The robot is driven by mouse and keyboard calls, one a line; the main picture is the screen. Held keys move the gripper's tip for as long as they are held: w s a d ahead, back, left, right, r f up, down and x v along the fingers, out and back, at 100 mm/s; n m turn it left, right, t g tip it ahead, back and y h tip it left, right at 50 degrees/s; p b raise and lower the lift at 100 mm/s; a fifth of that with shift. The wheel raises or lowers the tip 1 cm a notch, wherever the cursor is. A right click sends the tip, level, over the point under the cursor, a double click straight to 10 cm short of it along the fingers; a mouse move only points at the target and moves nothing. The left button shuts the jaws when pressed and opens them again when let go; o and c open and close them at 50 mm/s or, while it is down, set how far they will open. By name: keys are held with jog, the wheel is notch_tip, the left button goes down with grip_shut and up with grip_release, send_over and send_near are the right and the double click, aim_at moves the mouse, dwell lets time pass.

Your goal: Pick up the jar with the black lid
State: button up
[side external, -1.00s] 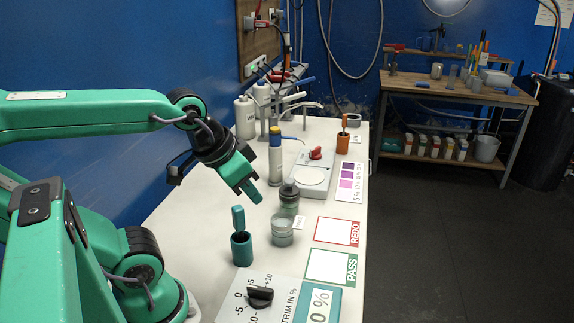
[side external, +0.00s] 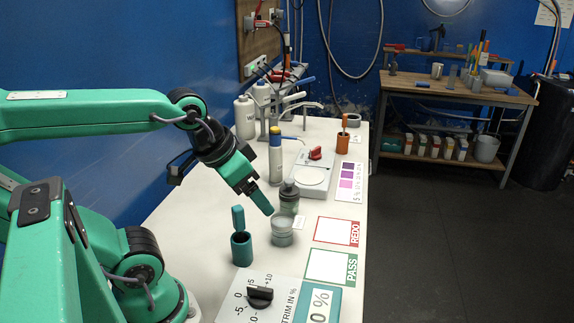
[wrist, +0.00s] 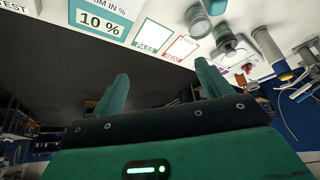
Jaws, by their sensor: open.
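The jar with the black lid (side external: 289,201) stands upright on the white bench in the side view, a small dark greenish jar. It also shows in the wrist view (wrist: 225,40), at the upper right beyond the fingers. My gripper (side external: 264,205) is in the air to the left of it, fingers pointing down and to the right. In the wrist view my gripper (wrist: 162,74) has its two green fingers spread wide with nothing between them. In the side view one finger hides the other.
An open grey jar (side external: 282,232) stands just in front of the lidded jar. A teal pot (side external: 241,250) with an upright teal piece is to the left. REDO (side external: 334,232) and PASS (side external: 327,266) cards lie right.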

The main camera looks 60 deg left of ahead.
jog(key=w+n, duration=0.1)
jog(key=n, duration=0.1)
jog(key=n+g, duration=0.5)
jog(key=n, duration=2.4)
send_over(289, 191)
jog(key=f, duration=1.2)
jog(key=shift+w+a+f, duration=0.2)
jog(key=shift+w+a, duration=0.05)
jog(key=shift+a, duration=0.05)
jog(key=shift+w+a+f+n+g, duration=0.1)
jog(key=shift+a+f+n+g, duration=0.2)
jog(key=shift+a+f, duration=0.1)
jog(key=shift+d+f, duration=0.15)
jog(key=shift+f, duration=1.8)
jog(key=shift+d+f, duration=0.15)
jog(key=shift+f, duration=1.8)
jog(key=c, duration=1.1)
